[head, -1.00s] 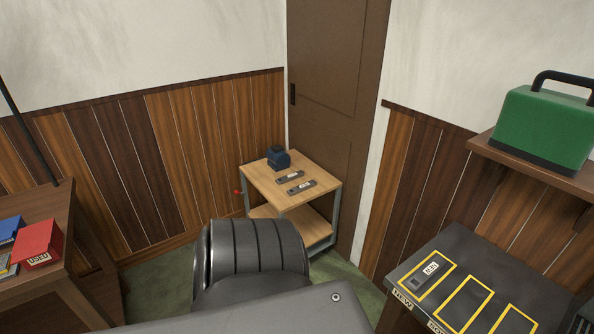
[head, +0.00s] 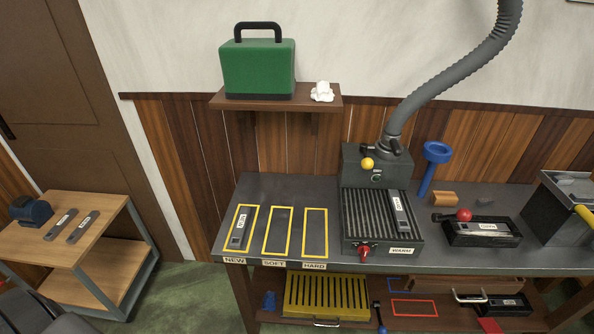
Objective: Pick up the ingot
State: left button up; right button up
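Several dark bars with white labels look like ingots; I cannot tell which one is meant. One labelled bar (head: 241,228) lies in the yellow outline marked NEW on the dark bench (head: 298,186). Another bar (head: 401,214) lies on the ribbed top of the WARM unit (head: 365,222). Two more, a left bar (head: 61,223) and a right bar (head: 83,227), lie on the wooden cart (head: 100,207) at left. The label text is too small to read surely. Neither of my grippers is in view.
Yellow outlines marked SOFT (head: 277,231) and HARD (head: 314,232) are empty. A grey hose rises from the WARM unit. A dark mould with a red knob (head: 464,215) stands to the right. A green case (head: 258,68) sits on a shelf above. A lower shelf holds a yellow slotted box (head: 326,297).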

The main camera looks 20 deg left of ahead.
aim_at(402, 222)
jog(key=k, duration=0.55)
jog(key=u, duration=0.75)
jog(key=i, duration=1.3)
jog(key=z, duration=0.1)
